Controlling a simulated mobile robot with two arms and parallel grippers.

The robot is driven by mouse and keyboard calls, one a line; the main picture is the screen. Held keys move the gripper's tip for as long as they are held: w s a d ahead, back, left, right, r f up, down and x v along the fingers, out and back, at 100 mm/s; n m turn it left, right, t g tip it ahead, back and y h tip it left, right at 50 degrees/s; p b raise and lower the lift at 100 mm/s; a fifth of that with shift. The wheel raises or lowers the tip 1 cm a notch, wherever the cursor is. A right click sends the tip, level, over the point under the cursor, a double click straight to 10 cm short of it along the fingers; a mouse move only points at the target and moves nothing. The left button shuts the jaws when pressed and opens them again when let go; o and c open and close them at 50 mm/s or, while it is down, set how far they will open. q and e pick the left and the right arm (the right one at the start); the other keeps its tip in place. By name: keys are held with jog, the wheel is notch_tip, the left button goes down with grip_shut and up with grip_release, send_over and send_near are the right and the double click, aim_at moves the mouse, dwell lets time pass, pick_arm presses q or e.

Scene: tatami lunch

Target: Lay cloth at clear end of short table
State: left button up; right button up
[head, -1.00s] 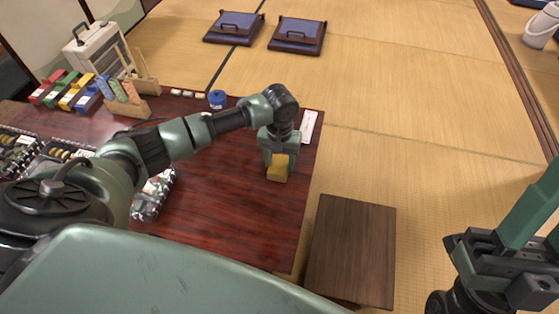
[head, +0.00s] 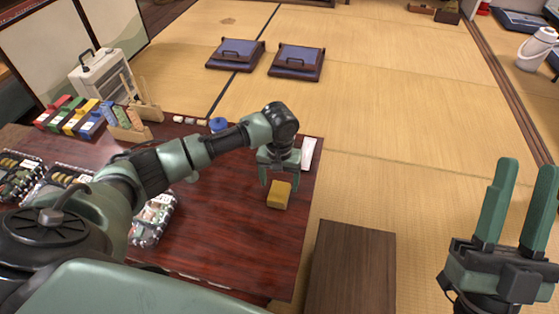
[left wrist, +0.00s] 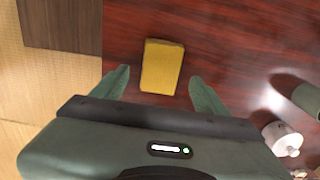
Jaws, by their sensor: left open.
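A folded yellow cloth (head: 279,194) lies on the dark red table (head: 240,228) near its right end. In the left wrist view the cloth (left wrist: 162,67) lies flat on the table top, slightly tilted. My left gripper (head: 280,183) is open just behind and above the cloth, its fingers apart on either side in the wrist view and not holding it. My right gripper (head: 518,178) is open and empty, fingers pointing up, over the mat floor at the far right.
Packed lunch boxes (head: 153,218) stand on the table's left part. Coloured boxes (head: 72,116), a blue round item (head: 219,125) and a white paper slip (head: 308,153) are along the back. A low brown wooden stand (head: 352,270) is beside the table's right end. Bare table surrounds the cloth.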

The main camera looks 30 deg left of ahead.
aim_at(280, 191)
pick_arm(q)
notch_tip(280, 191, up, 4)
jog(key=shift+r+p, duration=0.25)
jog(key=shift+p, duration=0.6)
jog(key=s+d+r+m+t+h+p, duration=0.1)
jog(key=d+r+m+t+h, duration=0.25)
jog(key=d, duration=0.65)
jog(key=s+d+r+m+t+h, duration=0.1)
jog(key=d+r+m+t+h, duration=0.3)
jog(key=d, duration=0.6)
jog(key=s+a+r+n+t+y, duration=0.1)
jog(key=s+a+r+t, duration=0.1)
jog(key=a+r+t, duration=0.2)
jog(key=s+a+r+t+y, duration=0.2)
jog(key=r+t, duration=0.4)
jog(key=r, duration=0.5)
jog(key=shift+s+a+n, duration=0.35)
jog(key=shift+s+a, duration=0.35)
jog(key=shift+a, duration=0.5)
pick_arm(e)
jog(key=w+f+g+h, duration=0.3)
jog(key=w+f+g, duration=0.3)
jog(key=f, duration=0.7)
jog(key=g, duration=0.2)
jog(key=shift+f+g+h, duration=0.3)
jog(key=shift+g, duration=0.1)
